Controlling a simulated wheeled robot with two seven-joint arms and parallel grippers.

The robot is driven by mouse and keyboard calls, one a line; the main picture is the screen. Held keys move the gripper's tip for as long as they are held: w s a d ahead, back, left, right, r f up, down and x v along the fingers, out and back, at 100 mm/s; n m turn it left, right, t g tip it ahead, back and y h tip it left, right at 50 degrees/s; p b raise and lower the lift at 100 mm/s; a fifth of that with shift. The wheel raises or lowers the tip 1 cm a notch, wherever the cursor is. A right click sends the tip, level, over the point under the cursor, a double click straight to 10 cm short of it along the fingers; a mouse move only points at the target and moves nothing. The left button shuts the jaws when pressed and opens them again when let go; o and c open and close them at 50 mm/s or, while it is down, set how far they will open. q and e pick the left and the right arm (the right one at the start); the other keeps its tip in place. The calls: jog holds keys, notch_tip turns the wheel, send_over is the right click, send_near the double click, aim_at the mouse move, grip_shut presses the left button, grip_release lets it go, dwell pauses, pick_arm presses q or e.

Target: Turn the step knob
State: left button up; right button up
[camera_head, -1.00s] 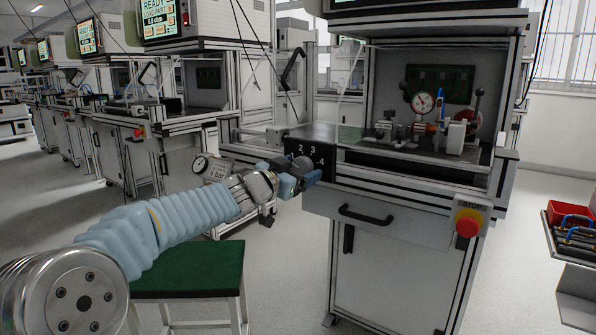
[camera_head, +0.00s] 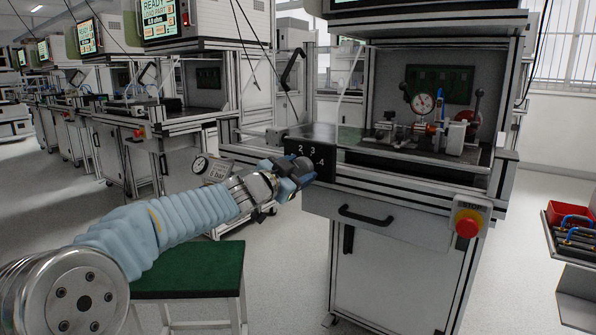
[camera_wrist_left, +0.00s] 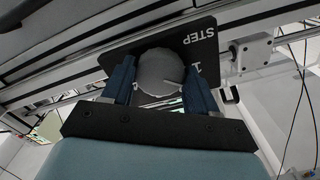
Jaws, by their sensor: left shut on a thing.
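The step knob (camera_wrist_left: 158,72) is a round grey knob on a black plate (camera_wrist_left: 205,42) marked STEP in the left wrist view. In the head view the plate (camera_head: 325,153) shows the numbers 2, 3 and 4 on the front left of the workbench. My left gripper (camera_wrist_left: 158,85) has its two blue fingers on either side of the knob and is shut on it. In the head view my left gripper (camera_head: 298,172) is at the plate and covers part of it, including the lower left of the numbers. My right gripper is not in view.
The bench carries a fixture with a dial gauge (camera_head: 422,103). A drawer handle (camera_head: 366,216) and a red STOP button (camera_head: 468,224) are on its front. A green-topped stool (camera_head: 195,270) stands below my left arm. A tool tray stands at the far right.

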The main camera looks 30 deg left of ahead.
pick_arm(q)
jog(key=m, duration=0.5)
jog(key=shift+m, duration=0.3)
dwell(0.4)
jog(key=o, duration=1.1)
jog(key=shift+c, duration=0.2)
jog(key=s+a+p, duration=0.1)
jog(key=s, duration=1.2)
jog(key=shift+s, duration=0.4)
